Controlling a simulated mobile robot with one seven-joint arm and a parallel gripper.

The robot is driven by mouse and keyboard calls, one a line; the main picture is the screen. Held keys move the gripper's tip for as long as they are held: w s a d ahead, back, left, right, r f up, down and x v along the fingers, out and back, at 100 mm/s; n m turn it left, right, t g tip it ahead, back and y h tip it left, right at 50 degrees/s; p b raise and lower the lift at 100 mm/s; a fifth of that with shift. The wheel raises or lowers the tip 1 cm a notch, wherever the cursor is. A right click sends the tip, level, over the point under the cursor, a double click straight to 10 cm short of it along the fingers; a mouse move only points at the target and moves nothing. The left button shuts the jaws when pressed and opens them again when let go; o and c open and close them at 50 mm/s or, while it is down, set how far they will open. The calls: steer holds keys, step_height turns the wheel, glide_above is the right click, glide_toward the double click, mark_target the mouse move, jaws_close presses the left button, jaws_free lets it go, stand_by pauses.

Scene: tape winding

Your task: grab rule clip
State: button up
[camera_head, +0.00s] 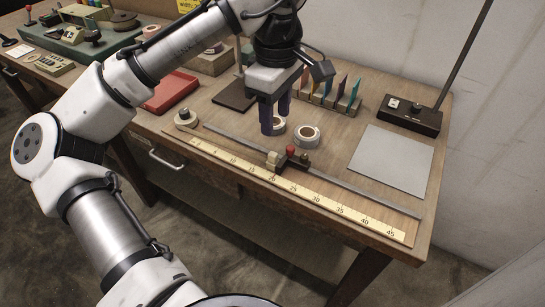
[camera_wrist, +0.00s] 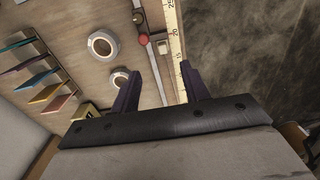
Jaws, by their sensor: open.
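The rule clip (camera_head: 281,161) is a small dark slider with a red knob and a cream block. It sits on the metal rail along the yellow numbered rule (camera_head: 330,203), near the 20 to 25 marks. In the wrist view the clip (camera_wrist: 144,42) is at the top, beyond my fingertips. My gripper (camera_head: 275,116) is open and empty, pointing down above the table, behind the clip and apart from it. In the wrist view its two dark fingers (camera_wrist: 157,76) are spread, with the rail and the rule's edge between them in the picture.
Two tape rolls are near my gripper; one (camera_head: 307,136) is in plain view, the other (camera_head: 277,126) partly behind a finger. A rack of coloured cards (camera_head: 328,97) stands behind. A grey sheet (camera_head: 392,160) lies at right, beside a dark base with a pole (camera_head: 410,114).

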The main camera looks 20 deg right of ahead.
glide_above(273, 153)
steer(key=f, duration=0.5)
steer(key=shift+d+f, duration=0.25)
steer(key=shift+a+f, duration=0.15)
steer(key=shift+f, duration=1.2)
steer(key=shift+a+f, duration=0.15)
steer(key=shift+f, duration=1.2)
steer(key=shift+c, duration=0.2)
jaws_close()
